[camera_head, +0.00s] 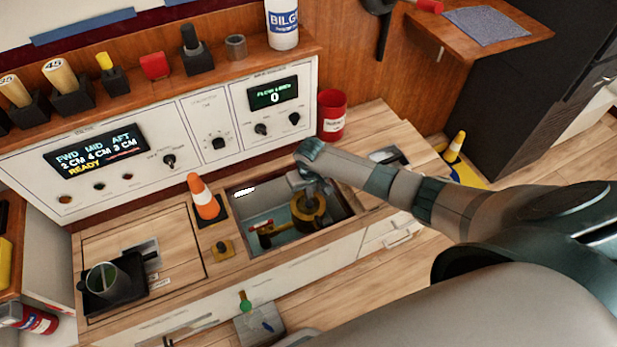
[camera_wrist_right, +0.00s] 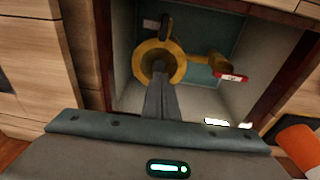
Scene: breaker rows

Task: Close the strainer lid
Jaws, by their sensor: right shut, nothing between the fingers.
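The brass strainer (camera_head: 299,219) sits in the open bilge well in the counter. In the right wrist view it shows as a round brass body (camera_wrist_right: 139,66) with a dark, narrow piece (camera_wrist_right: 165,26) at its far edge. I cannot tell whether that piece is the lid on edge or a handle. My right gripper (camera_head: 314,200) reaches down into the well over the strainer. Its fingers are shut and empty, with the tips (camera_wrist_right: 159,72) over the strainer's middle, hiding part of it. I cannot tell whether they touch it. My left gripper is not in view.
A brass pipe with a red-handled valve (camera_wrist_right: 232,77) lies beside the strainer. The well's wooden rim and walls are close around my gripper. An orange cone (camera_head: 204,197) stands left of the well, a red can (camera_head: 332,116) behind it. The control panel (camera_head: 215,110) rises behind.

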